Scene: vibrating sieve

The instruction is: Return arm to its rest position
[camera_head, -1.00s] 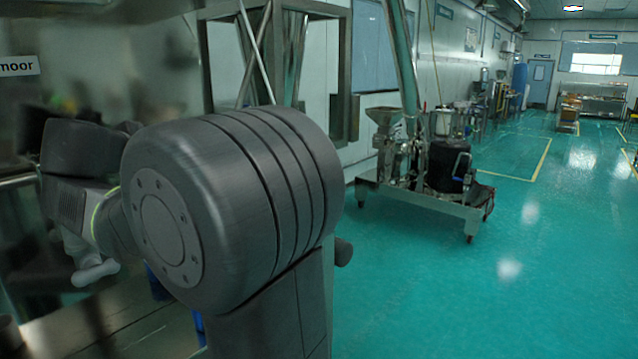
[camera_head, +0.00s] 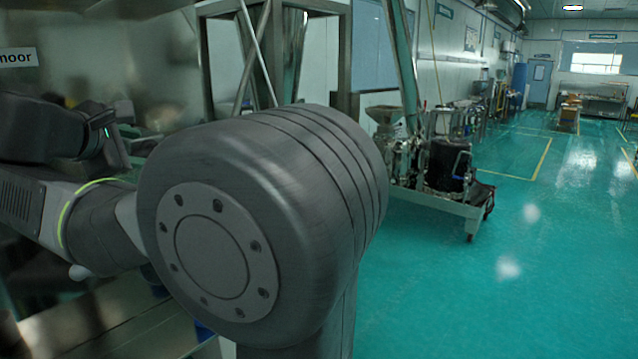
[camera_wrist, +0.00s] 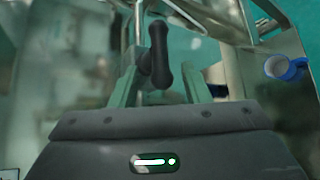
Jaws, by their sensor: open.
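My gripper (camera_wrist: 162,82) shows in the wrist view with its two grey-green fingers spread apart. A dark, rounded handle-like piece (camera_wrist: 159,55) appears between the fingers; I cannot tell whether it touches them. In the head view my dark arm fills the left and middle, with the large round joint in front. The wrist part of the arm is at the far left, and the fingers are hard to make out there.
A steel frame (camera_head: 345,60) stands behind my arm. A wheeled machine cart (camera_head: 432,198) stands to the right, with open green floor (camera_head: 530,270) beyond. The wrist view shows a blue cup-like object (camera_wrist: 287,69) beside a metal panel.

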